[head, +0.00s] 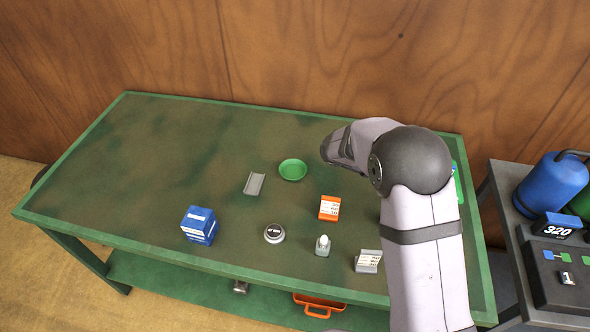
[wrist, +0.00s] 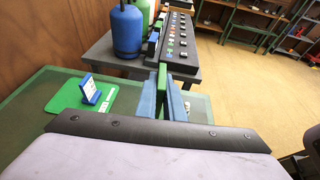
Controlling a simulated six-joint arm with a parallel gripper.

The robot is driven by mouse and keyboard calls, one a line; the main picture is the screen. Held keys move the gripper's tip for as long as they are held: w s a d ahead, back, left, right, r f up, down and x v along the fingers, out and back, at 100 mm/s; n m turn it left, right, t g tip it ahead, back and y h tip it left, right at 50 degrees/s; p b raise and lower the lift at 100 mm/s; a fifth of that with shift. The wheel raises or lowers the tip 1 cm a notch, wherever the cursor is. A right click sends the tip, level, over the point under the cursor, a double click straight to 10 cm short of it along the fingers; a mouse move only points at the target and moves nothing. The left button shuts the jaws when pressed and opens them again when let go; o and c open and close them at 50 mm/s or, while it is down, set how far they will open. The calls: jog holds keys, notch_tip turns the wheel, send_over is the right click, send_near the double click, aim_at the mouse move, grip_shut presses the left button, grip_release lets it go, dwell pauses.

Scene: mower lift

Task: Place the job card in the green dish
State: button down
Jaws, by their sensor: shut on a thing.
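The green dish (head: 293,169) is a small round dish, empty, near the middle of the bench in the head view. In the wrist view my gripper (wrist: 162,84) is shut on a thin green piece (wrist: 162,76), seen nearly edge-on between the blue fingers; it looks like the job card. My arm hides the gripper and the card in the head view. The gripper is at the right end of the bench, well away from the dish.
A grey channel (head: 254,184), an orange card stand (head: 329,207), a blue box (head: 199,225), a round tin (head: 274,233), a small bottle (head: 323,245) and a grey card stand (head: 368,261) surround the dish. A blue stand (wrist: 90,90) is on a green mat (wrist: 70,106).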

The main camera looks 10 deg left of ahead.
jog(key=w+a+f+n+t+y+b, duration=0.1)
jog(key=w+a+f+n+t+b, duration=0.1)
jog(key=w+a+n+t, duration=0.4)
jog(key=n+t+y+b, duration=0.65)
jog(key=n+y, duration=0.45)
jog(key=y, duration=0.2)
send_over(293, 172)
notch_tip(293, 172, down, 2)
jog(key=shift+t, duration=0.25)
jog(key=shift+f+p, duration=1.05)
jog(key=shift+f, duration=4.3)
jog(key=shift+f+b, duration=0.35)
jog(key=shift+b, duration=0.15)
jog(key=c, duration=1.9)
grip_release()
jog(key=shift+o, duration=0.2)
